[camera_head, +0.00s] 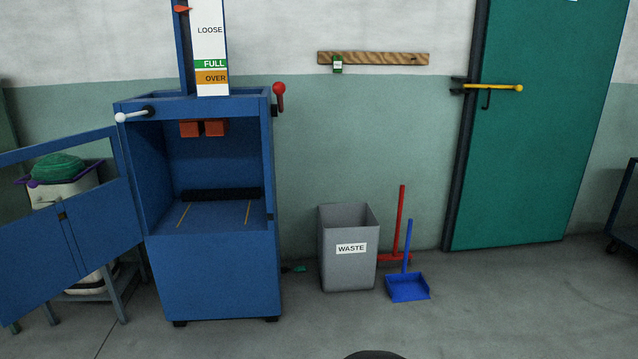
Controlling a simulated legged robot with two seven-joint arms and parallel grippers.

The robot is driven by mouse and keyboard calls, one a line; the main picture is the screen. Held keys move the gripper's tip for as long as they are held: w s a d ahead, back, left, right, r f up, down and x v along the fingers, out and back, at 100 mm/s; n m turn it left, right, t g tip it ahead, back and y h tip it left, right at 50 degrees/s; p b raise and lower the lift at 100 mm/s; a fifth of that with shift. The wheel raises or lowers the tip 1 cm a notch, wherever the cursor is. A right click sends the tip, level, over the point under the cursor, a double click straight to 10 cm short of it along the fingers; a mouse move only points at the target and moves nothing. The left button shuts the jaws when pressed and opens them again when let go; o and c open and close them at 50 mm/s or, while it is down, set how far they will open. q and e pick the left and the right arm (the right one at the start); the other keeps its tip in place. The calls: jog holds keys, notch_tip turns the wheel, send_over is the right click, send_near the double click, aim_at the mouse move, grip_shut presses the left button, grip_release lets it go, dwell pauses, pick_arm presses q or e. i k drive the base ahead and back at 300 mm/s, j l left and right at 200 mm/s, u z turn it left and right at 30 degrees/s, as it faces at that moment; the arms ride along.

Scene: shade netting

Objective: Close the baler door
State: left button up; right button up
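The blue baler (214,275) stands left of centre against the wall. Its front opening shows an empty chamber with a dark bar and yellow lines on the floor (212,215). The baler door (70,225) is swung wide open to the left, with a window gap in its upper part and a small dark fitting on its face. A white-knobbed lever (131,115) is at the upper left of the frame and a red-knobbed lever (279,95) at the upper right. Neither of my grippers is in view.
A cart with a white container and green bundle (57,168) stands behind the door. A grey waste bin (347,270), red broom (399,225) and blue dustpan (407,288) are right of the baler. A green door (545,130) is farther right. The floor in front is clear.

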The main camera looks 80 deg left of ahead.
aim_at(43, 253)
jog(key=u, duration=2.9)
jog(key=k+j+u, duration=0.1)
jog(key=u, duration=0.25)
jog(key=k+j+u, duration=0.2)
jog(key=u, duration=0.15)
jog(key=k+j+u, duration=0.15)
jog(key=u, duration=0.2)
